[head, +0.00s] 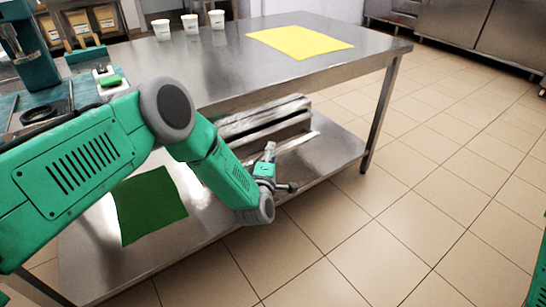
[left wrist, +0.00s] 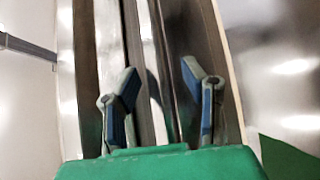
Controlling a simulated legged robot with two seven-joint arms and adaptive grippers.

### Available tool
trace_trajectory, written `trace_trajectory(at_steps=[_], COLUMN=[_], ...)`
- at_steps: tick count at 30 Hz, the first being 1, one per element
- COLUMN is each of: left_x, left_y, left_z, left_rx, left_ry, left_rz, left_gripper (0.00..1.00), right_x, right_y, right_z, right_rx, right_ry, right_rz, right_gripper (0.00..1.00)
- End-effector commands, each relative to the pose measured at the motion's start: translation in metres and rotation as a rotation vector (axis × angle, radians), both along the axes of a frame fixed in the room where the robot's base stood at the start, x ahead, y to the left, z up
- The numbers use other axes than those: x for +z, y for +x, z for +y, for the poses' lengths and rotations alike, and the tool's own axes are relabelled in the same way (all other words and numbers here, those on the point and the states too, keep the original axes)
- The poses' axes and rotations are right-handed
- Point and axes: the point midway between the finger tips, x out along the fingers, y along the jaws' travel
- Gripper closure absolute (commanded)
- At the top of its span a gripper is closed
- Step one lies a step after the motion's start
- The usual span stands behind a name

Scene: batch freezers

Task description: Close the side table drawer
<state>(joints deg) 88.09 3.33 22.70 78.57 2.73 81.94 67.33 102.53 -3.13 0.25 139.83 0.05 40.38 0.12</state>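The drawer unit (head: 262,122), a grey metal box with long horizontal bands, sits under the steel table. A lower ledge projects from its front above the lower shelf; I cannot tell how far the drawer is out. Its long metal edges (left wrist: 150,50) run up the middle of the left wrist view. My left gripper (head: 278,172) is just in front of the unit, near its right half. In the left wrist view its two blue-grey fingers (left wrist: 160,80) are spread apart with nothing held between them. Contact with the drawer cannot be told. My right gripper is out of view.
The steel table top (head: 230,75) holds three white cups (head: 192,24) and a yellow sheet (head: 299,42). A dark green sheet (head: 150,204) lies on the lower shelf (head: 92,255). A table leg (head: 381,115) stands right. The tiled floor (head: 430,200) is clear.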

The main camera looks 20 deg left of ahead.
Motion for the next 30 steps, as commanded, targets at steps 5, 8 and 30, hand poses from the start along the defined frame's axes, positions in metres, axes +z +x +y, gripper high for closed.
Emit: trace_trajectory(at_steps=[5, 8, 30], left_x=[0.002, 0.003, -0.001], left_y=[0.004, 0.004, 0.026], left_z=[-0.004, -0.006, 0.030], left_rx=[-0.002, -0.002, 0.005], left_ry=[0.005, 0.008, 0.007], left_rz=[0.000, 0.000, 0.003], left_gripper=[0.62, 0.62, 1.00], right_x=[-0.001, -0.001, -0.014], right_y=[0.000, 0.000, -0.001], right_z=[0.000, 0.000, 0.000], right_rx=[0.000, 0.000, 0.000], right_ry=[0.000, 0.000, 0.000], right_rz=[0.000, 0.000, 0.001], right_gripper=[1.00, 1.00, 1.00])
